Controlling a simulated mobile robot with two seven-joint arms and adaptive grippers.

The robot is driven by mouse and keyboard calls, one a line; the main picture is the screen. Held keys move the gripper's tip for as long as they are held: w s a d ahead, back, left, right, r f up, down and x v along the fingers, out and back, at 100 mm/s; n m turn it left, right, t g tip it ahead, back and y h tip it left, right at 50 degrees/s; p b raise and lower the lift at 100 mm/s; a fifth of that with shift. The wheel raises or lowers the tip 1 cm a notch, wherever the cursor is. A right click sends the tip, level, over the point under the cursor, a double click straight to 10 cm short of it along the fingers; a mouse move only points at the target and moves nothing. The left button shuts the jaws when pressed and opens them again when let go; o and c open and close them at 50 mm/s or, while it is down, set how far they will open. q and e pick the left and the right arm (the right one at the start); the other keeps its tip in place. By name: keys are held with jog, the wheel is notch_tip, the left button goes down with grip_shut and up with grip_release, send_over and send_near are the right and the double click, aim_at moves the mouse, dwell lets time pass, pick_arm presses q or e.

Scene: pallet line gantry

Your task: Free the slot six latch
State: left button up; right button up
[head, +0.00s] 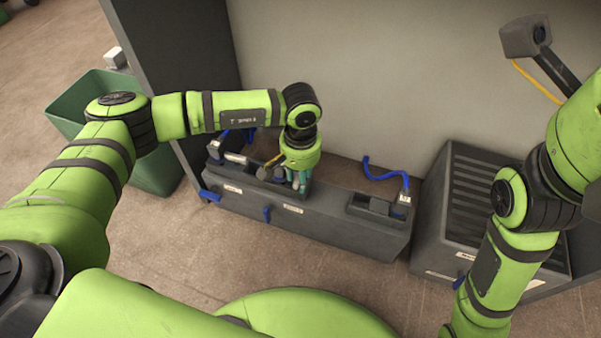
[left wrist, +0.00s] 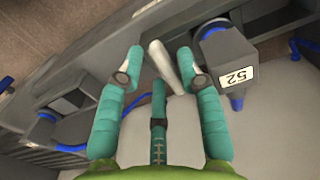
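A long dark grey housing (head: 330,228) with recesses in its top stands low against the pale panel. My left gripper (head: 297,182) is over its left-hand recess, fingers pointing down. In the left wrist view its teal fingers (left wrist: 160,62) are spread apart. A pale grey lever-like bar (left wrist: 164,64) shows between the fingertips; I cannot tell whether they touch it. Beside the right finger is a dark block (left wrist: 232,52) with a white number label and a blue knob. I cannot tell which part is the slot six latch. My right gripper is outside the view.
Blue cables (head: 385,172) rise from the housing. A ribbed dark grey box (head: 475,200) stands to its right, and a green bin (head: 75,98) at the left. A grey fixture (head: 525,38) with a yellow cable is at the upper right. Floor is bare in front.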

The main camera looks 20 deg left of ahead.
pick_arm(q)
jog(key=shift+w+r, duration=0.1)
jog(key=shift+r, duration=0.05)
notch_tip(320, 180, up, 12)
dwell(0.6)
dwell(0.4)
